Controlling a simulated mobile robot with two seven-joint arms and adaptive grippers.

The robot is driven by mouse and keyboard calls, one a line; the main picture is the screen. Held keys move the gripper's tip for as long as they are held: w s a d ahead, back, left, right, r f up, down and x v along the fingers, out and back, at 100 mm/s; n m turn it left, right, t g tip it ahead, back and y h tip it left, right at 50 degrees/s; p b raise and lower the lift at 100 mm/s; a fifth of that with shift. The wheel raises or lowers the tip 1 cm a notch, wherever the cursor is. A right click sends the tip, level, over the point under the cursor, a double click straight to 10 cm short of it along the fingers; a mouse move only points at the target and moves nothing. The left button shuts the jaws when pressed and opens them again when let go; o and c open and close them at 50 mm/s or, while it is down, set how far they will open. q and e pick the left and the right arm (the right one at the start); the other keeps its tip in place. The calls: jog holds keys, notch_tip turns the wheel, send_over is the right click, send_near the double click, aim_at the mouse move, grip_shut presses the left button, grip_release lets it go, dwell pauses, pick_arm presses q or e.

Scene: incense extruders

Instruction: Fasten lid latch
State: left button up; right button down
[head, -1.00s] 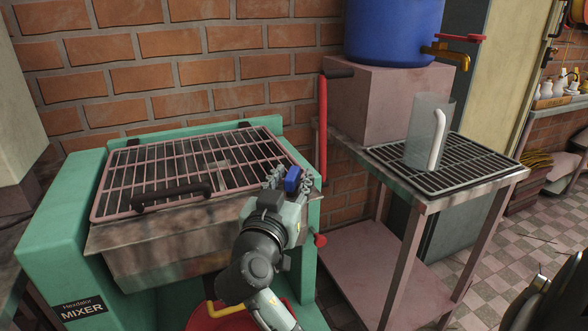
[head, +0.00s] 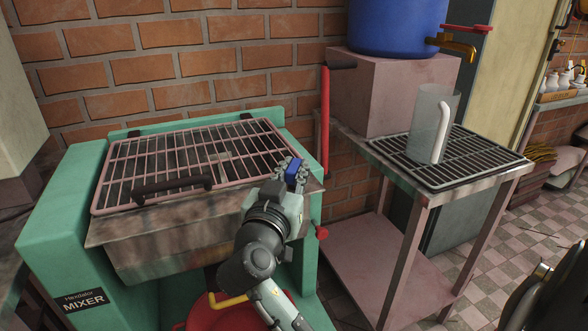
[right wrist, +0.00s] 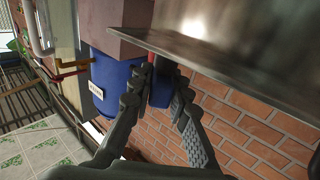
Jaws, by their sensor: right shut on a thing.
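The mixer (head: 60,240) is a green machine with a metal tub. Its lid, a pinkish wire grate (head: 130,165) with a dark handle (head: 172,189), lies down flat over the tub. A small blue piece (head: 292,175), which looks like the latch, sits at the lid's right front corner. My right gripper (head: 293,168) is shut on this blue piece, which also shows between its fingers in the right wrist view (right wrist: 161,92). The fingers partly hide the blue piece, so I cannot tell whether it is engaged with the lid. My left gripper is not in view.
A metal side table (head: 480,187) at right holds a clear container (head: 425,115). A blue barrel (head: 400,25) stands on a block (head: 390,90) behind it. A red upright bar (head: 325,120) and a red knob (head: 322,232) are close to my right gripper. A brick wall (head: 200,60) is behind.

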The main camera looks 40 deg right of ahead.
jog(key=shift+n+t+y, duration=0.4)
jog(key=shift+t, duration=0.1)
jog(key=shift+d+n+t+y, duration=0.1)
jog(key=shift+n+t+y, duration=0.9)
jog(key=shift+y, duration=0.2)
jog(key=shift+r+n+y, duration=0.1)
jog(key=shift+n+y, duration=0.3)
jog(key=n+t+y, duration=0.2)
jog(key=y, duration=0.1)
jog(key=shift+p, duration=0.3)
jog(key=shift+n+t+y, duration=0.3)
jog(key=shift+n+y, duration=0.3)
jog(key=shift+y, duration=0.2)
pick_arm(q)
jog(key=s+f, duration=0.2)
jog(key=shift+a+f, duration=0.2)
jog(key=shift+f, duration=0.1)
pick_arm(e)
jog(key=shift+n+y, duration=0.3)
jog(key=shift+y, duration=0.1)
